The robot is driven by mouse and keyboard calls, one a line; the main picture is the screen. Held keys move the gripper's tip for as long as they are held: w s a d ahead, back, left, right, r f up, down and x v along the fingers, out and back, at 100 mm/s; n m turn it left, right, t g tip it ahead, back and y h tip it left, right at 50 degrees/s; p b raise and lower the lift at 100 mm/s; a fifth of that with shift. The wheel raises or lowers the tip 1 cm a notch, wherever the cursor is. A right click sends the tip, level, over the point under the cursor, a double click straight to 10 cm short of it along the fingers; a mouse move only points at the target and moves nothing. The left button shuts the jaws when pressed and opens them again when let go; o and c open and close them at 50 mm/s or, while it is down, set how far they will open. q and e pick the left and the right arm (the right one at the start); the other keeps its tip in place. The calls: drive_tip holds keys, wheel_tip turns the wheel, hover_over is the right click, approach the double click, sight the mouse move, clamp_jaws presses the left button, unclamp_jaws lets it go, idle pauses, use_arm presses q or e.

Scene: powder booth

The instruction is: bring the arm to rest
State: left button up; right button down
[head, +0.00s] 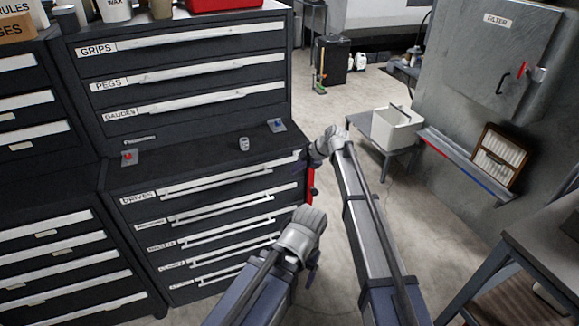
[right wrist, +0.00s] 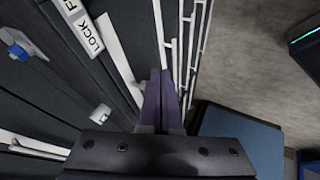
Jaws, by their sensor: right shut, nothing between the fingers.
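My right gripper (head: 300,163) is at the right front edge of the dark drawer cabinet's worktop, its arm reaching up from the bottom of the head view. Its purple fingers (right wrist: 158,98) are together and empty in the right wrist view, over the cabinet front. My left arm's grey wrist is lower in the head view, in front of the lower drawers. The left gripper (head: 313,266) is mostly hidden there, so I cannot tell how its jaws stand.
The drawer cabinet (head: 196,148) bears a small grey-white item (head: 244,144), a red-topped fixture (head: 128,157) and a blue-topped fixture (head: 277,125). A white bin (head: 397,128) stands on a low table behind. A grey filter cabinet (head: 470,75) and a table (head: 545,235) are at right. Floor between is clear.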

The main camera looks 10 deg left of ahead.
drive_tip(key=shift+p+v, duration=0.3)
drive_tip(key=shift+v, duration=0.6)
drive_tip(key=s+d+f+m+g+h, duration=0.15)
drive_tip(key=s+d+m+h, duration=0.25)
drive_tip(key=s+d+m, duration=0.9)
drive_tip(key=s+d+f+m+h, duration=0.3)
drive_tip(key=s+d+m, duration=0.7)
drive_tip(key=s+d, duration=0.65)
drive_tip(key=s+a+n, duration=0.2)
drive_tip(key=s+a, duration=0.2)
drive_tip(key=a, duration=0.2)
drive_tip(key=s+a+n+g+h, duration=0.1)
drive_tip(key=s+a, duration=0.3)
drive_tip(key=a, duration=0.3)
drive_tip(key=shift+n, duration=0.4)
